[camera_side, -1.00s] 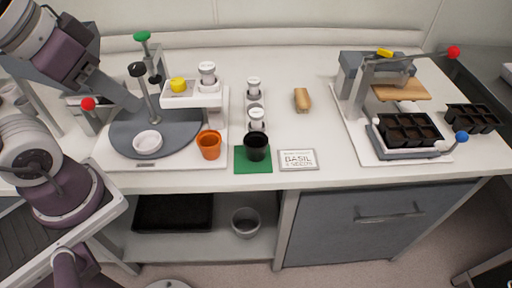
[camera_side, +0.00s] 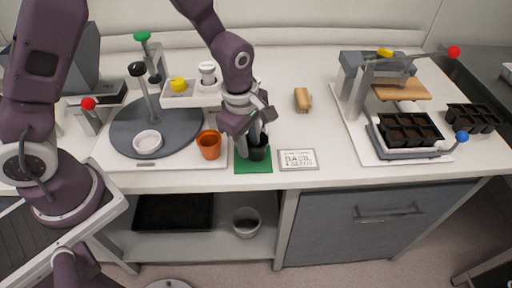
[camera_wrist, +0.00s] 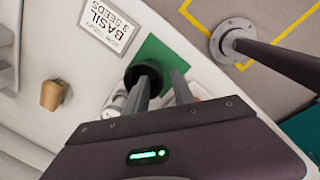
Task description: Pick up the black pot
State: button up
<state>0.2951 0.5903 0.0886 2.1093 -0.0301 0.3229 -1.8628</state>
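The black pot (camera_side: 258,154) stands upright on the green square mat (camera_side: 254,168) near the bench's front edge. My gripper (camera_side: 257,140) points down at the pot from above, its fingertips close to the rim. In the wrist view the two fingers (camera_wrist: 159,80) are apart. One finger overlaps the black pot (camera_wrist: 144,68) and the other lies to its right over the green mat (camera_wrist: 168,54). I cannot tell whether a finger touches the pot or reaches into it. The gripper hides part of the pot in the side view.
An orange pot (camera_side: 209,145) stands just left of the mat. A basil seed card (camera_side: 298,160) lies to its right. A turntable stand (camera_side: 120,150) is at left, a press with a black cell tray (camera_side: 408,131) at right. A tan block (camera_side: 302,98) lies behind.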

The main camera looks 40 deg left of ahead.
jog(key=shift+w+f, duration=0.1)
jog(key=shift+f, duration=0.8)
grip_shut()
